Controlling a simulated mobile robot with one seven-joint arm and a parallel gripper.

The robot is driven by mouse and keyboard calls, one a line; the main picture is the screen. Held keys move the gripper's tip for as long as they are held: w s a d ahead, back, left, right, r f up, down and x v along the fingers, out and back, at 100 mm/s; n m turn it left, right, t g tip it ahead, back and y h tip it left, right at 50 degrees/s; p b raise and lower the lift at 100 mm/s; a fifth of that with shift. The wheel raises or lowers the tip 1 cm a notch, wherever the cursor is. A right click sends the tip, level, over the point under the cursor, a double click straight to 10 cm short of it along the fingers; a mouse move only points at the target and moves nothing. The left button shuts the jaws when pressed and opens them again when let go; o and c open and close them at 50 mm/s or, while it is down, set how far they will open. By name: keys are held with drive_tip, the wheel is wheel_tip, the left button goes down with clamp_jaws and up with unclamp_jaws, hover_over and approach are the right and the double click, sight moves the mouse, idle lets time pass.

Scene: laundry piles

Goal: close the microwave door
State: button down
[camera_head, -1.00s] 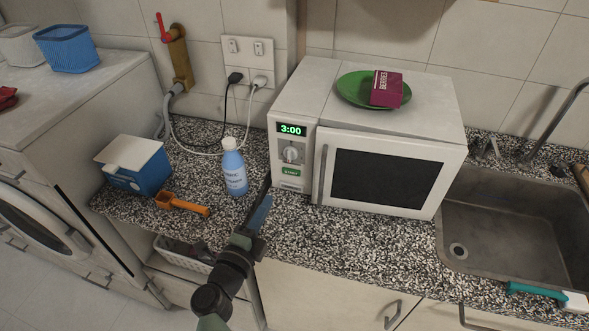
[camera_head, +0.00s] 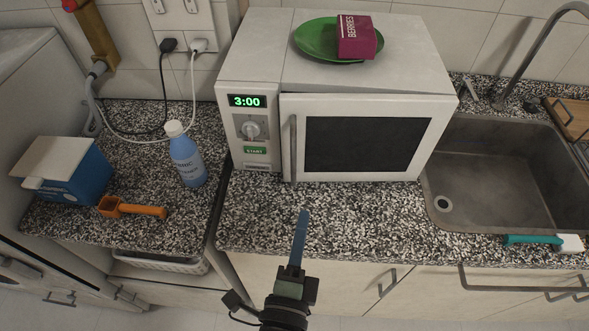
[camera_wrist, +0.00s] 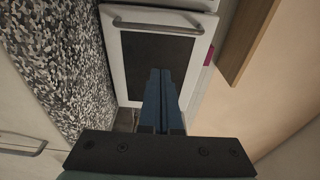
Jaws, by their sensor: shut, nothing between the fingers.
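The white microwave (camera_head: 375,75) stands on the speckled counter, its display reading 3:00. Its door (camera_head: 437,125) has a dark window and a vertical handle (camera_head: 293,148) on the left side. The door lies against or almost against the front; I cannot tell whether a narrow gap is left. My gripper (camera_head: 305,212) is in front of and below the door, over the counter's front part, apart from the handle. In the wrist view, my gripper's blue fingers (camera_wrist: 160,72) are together and empty, pointing toward the door window (camera_wrist: 140,50), with the handle (camera_wrist: 155,27) at the top.
A green plate (camera_head: 312,42) with a berries box (camera_head: 357,40) sits on the microwave. A blue bottle (camera_head: 187,160), an orange scoop (camera_head: 140,210) and a blue-white box (camera_head: 75,180) stand left. The sink (camera_head: 490,200) and a teal-handled brush (camera_head: 535,240) are right. The counter before the microwave is clear.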

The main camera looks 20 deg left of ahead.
sight(292, 161)
drive_tip(key=w+a+p, duration=0.1)
drive_tip(key=w+a, duration=0.3)
drive_tip(key=w, duration=0.5)
drive_tip(key=shift+w+a, duration=0.35)
drive_tip(key=shift+w, duration=0.05)
drive_tip(key=shift+w+a+m+h+p, duration=0.3)
drive_tip(key=shift+w+a+h, duration=0.2)
drive_tip(key=shift+w, duration=0.2)
drive_tip(key=shift+w+a+m+h+p, duration=0.2)
drive_tip(key=shift+w+a+m+h, duration=0.1)
drive_tip(key=shift+w+a+h, duration=0.3)
drive_tip(key=shift+d+r, duration=0.15)
drive_tip(key=shift+r, duration=0.05)
drive_tip(key=shift+w, duration=0.15)
